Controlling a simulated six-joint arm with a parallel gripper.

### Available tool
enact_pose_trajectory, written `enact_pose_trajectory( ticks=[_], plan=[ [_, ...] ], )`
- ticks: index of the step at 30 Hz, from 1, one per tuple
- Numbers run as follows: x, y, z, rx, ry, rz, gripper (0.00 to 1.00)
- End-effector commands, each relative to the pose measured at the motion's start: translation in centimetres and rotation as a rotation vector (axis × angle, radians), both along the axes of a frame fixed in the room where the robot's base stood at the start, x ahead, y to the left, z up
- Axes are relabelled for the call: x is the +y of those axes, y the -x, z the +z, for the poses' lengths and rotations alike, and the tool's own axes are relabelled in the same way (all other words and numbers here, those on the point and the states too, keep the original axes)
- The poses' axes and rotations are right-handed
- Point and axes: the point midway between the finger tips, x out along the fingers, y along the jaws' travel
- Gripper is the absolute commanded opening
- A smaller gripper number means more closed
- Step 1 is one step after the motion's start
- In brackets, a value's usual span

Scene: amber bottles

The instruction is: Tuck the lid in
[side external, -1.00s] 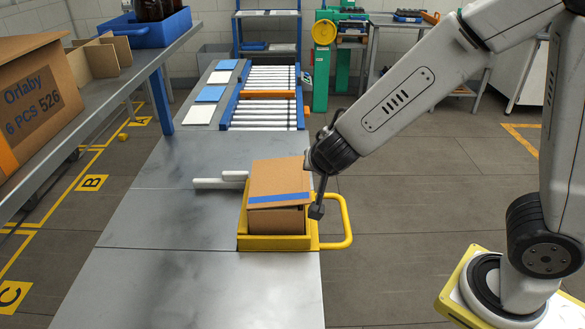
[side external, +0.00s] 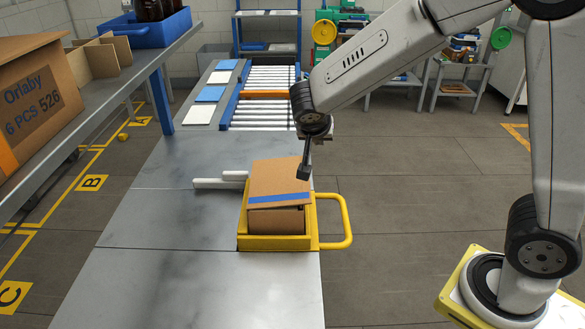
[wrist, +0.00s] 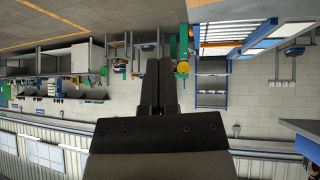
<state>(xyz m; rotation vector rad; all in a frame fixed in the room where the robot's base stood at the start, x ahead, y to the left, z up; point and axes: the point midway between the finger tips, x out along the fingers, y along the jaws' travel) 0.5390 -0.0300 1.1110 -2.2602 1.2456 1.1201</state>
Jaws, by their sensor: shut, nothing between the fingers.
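A cardboard box (side external: 275,222) sits in a yellow tray (side external: 262,243) on the grey table. Its lid (side external: 272,179) lies over the top, with a blue strip along the front edge. The front edge of the lid looks slightly raised at its right end, where a dark gap shows. My gripper (side external: 304,174) points down just above the right side of the lid, its fingers together and empty. Whether it touches the lid I cannot tell. In the wrist view the gripper fingers (wrist: 159,85) are closed together, and neither box nor lid shows there.
The tray has a yellow handle (side external: 347,220) on its right. White bars (side external: 217,182) lie left of the box. A roller conveyor (side external: 264,100) is behind. A shelf at left holds a labelled carton (side external: 38,100) and a blue crate (side external: 150,30). The table in front is clear.

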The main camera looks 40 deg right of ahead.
Motion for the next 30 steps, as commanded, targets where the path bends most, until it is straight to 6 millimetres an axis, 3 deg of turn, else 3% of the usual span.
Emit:
enact_pose_trajectory(
  ticks=[6,16,22,30],
  plan=[
    [-1.2,-1.3,0.9,0.173,-0.082,-0.061,0.0],
    [-0.7,-3.4,2.4,0.398,-0.34,0.002,0.0],
    [0.1,-4.4,3.3,0.456,-0.471,0.086,0.0],
    [0.4,-4.7,3.7,0.47,-0.513,0.12,0.0]
  ],
)
